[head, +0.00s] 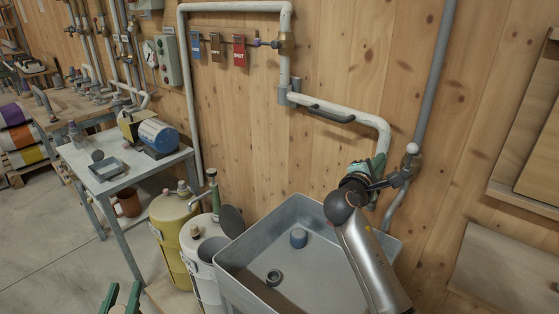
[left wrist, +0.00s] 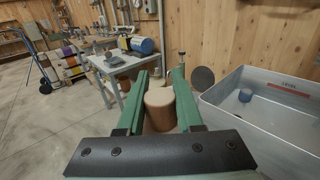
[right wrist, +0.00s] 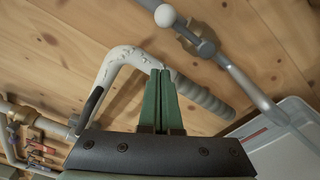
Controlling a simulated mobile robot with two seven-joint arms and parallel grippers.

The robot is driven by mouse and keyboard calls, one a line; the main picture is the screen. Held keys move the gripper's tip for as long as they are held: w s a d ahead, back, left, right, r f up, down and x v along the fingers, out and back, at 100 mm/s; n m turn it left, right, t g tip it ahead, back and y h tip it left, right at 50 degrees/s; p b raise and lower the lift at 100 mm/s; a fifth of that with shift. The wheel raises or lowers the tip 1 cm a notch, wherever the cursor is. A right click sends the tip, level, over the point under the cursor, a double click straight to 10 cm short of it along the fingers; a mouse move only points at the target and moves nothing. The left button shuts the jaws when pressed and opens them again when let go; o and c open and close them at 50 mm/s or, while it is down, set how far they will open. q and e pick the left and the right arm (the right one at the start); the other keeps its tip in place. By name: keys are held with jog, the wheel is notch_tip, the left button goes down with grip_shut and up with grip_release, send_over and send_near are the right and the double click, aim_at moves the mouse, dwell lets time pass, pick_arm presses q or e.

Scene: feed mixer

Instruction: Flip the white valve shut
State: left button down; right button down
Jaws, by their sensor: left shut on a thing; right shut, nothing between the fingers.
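The white-knobbed valve lever (head: 412,148) stands on the grey pipe along the wall at the right. In the right wrist view the white ball knob (right wrist: 165,15) is at the top, its grey arm running to the pipe. My right gripper (head: 378,165) is shut and empty beside the white spout pipe, left of the knob and apart from it. Its green fingertips (right wrist: 160,72) are together in the right wrist view. My left gripper (head: 121,296) is at the bottom edge of the head view. In the left wrist view it is closed around a tan cylinder (left wrist: 160,108).
A grey tub (head: 232,271) stands below the spout pipe (head: 360,118). A yellow drum (head: 172,235) and white drum (head: 200,268) stand left of it, near a small table (head: 105,180). Blue, brown and red tags (head: 239,50) hang on the wall.

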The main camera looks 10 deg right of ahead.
aim_at(409, 162)
pick_arm(q)
jog(key=shift+r+p, duration=0.65)
jog(key=shift+r, duration=0.15)
pick_arm(e)
jog(key=d, duration=0.1)
jog(key=d+r, duration=0.1)
jog(key=s+d, duration=0.1)
jog(key=d, duration=0.1)
jog(key=shift+r, duration=0.4)
pick_arm(q)
jog(key=shift+a, duration=0.2)
pick_arm(e)
jog(key=shift+d, duration=0.15)
pick_arm(q)
jog(key=shift+s+a, duration=0.1)
jog(key=shift+a, duration=0.3)
pick_arm(e)
jog(key=shift+s+m, duration=0.1)
jog(key=shift+m, duration=0.2)
pick_arm(q)
jog(key=shift+a, duration=0.1)
